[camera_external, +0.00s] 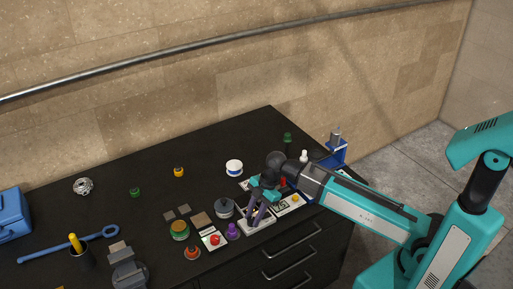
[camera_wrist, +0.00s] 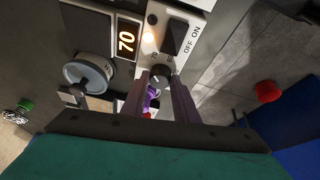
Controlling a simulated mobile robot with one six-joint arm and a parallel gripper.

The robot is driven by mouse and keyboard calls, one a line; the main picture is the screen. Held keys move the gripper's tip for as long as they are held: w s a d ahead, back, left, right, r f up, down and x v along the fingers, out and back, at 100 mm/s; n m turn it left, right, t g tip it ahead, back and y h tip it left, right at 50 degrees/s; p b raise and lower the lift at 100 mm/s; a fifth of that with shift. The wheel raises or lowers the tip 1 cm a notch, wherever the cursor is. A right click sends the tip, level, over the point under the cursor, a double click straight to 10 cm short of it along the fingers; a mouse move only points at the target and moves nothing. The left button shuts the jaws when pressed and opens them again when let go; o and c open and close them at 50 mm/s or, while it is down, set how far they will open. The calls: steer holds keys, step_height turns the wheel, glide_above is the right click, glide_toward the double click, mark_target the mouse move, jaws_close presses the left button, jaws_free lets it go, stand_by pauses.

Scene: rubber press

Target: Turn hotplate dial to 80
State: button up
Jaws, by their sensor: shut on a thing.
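The hotplate panel (camera_wrist: 190,28) is white and fills the upper middle of the wrist view. Its lit display (camera_wrist: 126,41) reads 70 in orange. Small marks are printed around the dark round dial (camera_wrist: 161,76). My gripper (camera_wrist: 160,85) is shut on the dial, one purple finger on each side. Its pointer is too small to read for certain. A dark switch (camera_wrist: 174,37) sits beside ON and OFF lettering. In the external view my gripper (camera_external: 258,211) points down at the hotplate (camera_external: 257,225), hiding the dial.
A grey round-topped device (camera_external: 224,208), a purple bottle (camera_external: 233,230) and a red button box (camera_external: 213,239) stand left of the hotplate. A white tub (camera_external: 234,167) stands behind. A blue stand (camera_external: 337,154) is at the right. The table's back left is mostly clear.

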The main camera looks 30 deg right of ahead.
steer(key=m, duration=0.1)
steer(key=m+t, duration=0.1)
steer(key=m, duration=0.1)
steer(key=m+t, duration=0.1)
steer(key=m, duration=0.1)
steer(key=shift+s+h, duration=0.25)
steer(key=shift+h, duration=0.05)
steer(key=m+t, duration=0.1)
steer(key=m, duration=0.2)
steer(key=m+h, duration=0.1)
steer(key=m, duration=0.2)
steer(key=shift+s+a+t, duration=0.1)
steer(key=shift+a+t, duration=0.1)
steer(key=shift+t, duration=0.2)
steer(key=o, duration=1)
steer(key=shift+o, duration=0.2)
steer(key=shift+r, duration=0.15)
steer(key=shift+b+v, duration=1.45)
steer(key=shift+v, duration=1.25)
steer(key=v, duration=0.8)
steer(key=shift+a+b, duration=0.25)
steer(key=shift+b, duration=0.2)
